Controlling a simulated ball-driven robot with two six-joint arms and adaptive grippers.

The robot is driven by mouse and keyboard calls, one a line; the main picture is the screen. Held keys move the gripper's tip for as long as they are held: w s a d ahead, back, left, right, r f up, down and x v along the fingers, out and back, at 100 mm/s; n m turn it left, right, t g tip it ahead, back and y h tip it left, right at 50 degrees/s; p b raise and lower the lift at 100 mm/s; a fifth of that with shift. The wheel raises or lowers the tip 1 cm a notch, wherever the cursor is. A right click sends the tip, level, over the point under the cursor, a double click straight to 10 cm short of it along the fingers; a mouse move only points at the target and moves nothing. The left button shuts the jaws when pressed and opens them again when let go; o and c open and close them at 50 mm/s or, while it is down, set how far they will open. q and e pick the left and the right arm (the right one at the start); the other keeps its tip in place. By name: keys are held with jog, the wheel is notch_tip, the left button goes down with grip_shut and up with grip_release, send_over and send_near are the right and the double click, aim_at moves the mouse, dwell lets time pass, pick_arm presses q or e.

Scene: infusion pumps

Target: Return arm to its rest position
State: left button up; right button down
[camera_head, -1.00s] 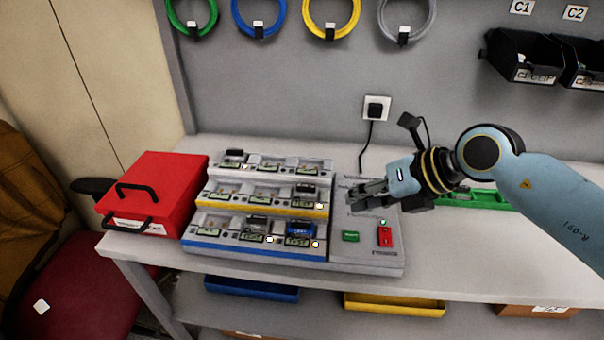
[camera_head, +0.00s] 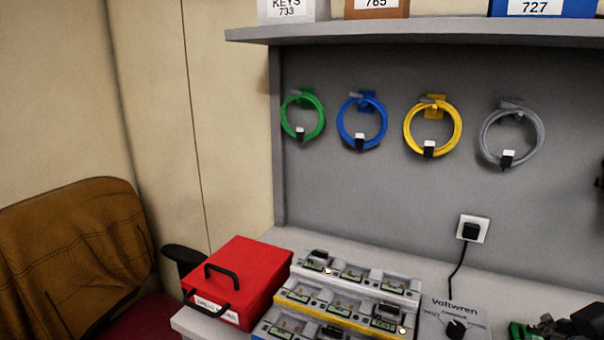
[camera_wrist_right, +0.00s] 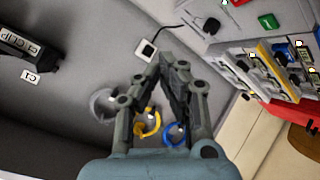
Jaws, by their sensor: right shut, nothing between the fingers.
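My right gripper (camera_wrist_right: 173,62) is shut and empty in the right wrist view, its two dark fingers meeting at the tips. It is clear of the things behind it. Dark parts at the lower right edge of the head view seem to be the same gripper (camera_head: 585,322), mostly cut off by the frame. The rest of my right arm is out of the head view. My left gripper is not in view.
The tiered pump rack (camera_head: 348,292) stands on the bench beside a red case (camera_head: 243,278). Coiled cables hang on the wall, such as the yellow cable (camera_head: 459,125). A wall socket (camera_head: 473,229) has a plug. A shelf (camera_head: 400,27) crosses above; a chair (camera_head: 80,250) stands left.

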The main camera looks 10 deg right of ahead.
jog(key=s+a+f+g+y, duration=0.55)
jog(key=s+a, duration=0.25)
jog(key=s, duration=0.3)
notch_tip(320, 180, down, 34)
jog(key=d+m+g+h+b, duration=0.1)
jog(key=d+g+b, duration=0.1)
jog(key=b, duration=0.8)
jog(key=s+f+b, duration=0.4)
jog(key=s+f, duration=0.6)
jog(key=f, duration=0.4)
jog(key=s+d+f+g+b, duration=0.1)
jog(key=s+f+b, duration=0.4)
jog(key=s+f, duration=0.5)
notch_tip(320, 180, down, 4)
jog(key=shift+s+d+f, duration=0.15)
jog(key=shift+s+f, duration=0.05)
jog(key=shift+f, duration=0.05)
